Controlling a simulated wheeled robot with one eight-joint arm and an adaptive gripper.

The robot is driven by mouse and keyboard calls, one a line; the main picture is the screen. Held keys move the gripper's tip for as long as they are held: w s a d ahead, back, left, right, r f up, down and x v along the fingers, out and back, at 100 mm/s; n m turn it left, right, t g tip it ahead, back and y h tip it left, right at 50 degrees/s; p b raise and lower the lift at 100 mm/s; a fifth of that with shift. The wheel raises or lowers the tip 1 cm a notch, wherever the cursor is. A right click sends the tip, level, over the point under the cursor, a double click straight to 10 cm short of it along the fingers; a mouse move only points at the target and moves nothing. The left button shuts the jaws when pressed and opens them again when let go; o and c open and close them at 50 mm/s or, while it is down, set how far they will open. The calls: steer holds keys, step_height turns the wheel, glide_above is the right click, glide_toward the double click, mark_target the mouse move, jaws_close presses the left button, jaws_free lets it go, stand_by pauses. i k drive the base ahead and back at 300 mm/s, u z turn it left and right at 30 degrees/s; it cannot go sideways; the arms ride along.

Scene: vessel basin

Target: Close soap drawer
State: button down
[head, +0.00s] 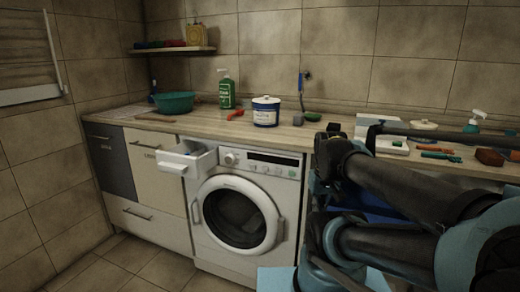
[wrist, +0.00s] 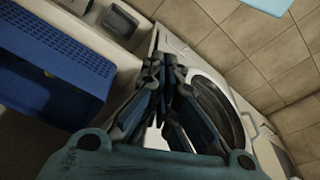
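The soap drawer (head: 187,158) is a white drawer at the upper left of the white washing machine (head: 288,225). It is pulled out, sticking forward from the machine's front, with its open top showing. The round door (head: 238,215) below is shut. In the wrist view my gripper (wrist: 164,68) has its dark fingers together with nothing seen between them. Behind the fingers are the machine's white front and its round door (wrist: 215,105). I cannot make out the soap drawer in the wrist view. In the head view my dark arm is to the right of the machine, apart from the drawer.
A wooden counter (head: 195,123) runs above the machine, with a green bowl (head: 173,102), green bottle (head: 227,92) and white tub (head: 265,111). A blue crate (wrist: 45,65) is beside the machine. Tiled floor (head: 165,268) in front of the left cabinets is clear.

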mark_target(204, 157)
steer(key=u, duration=1.3)
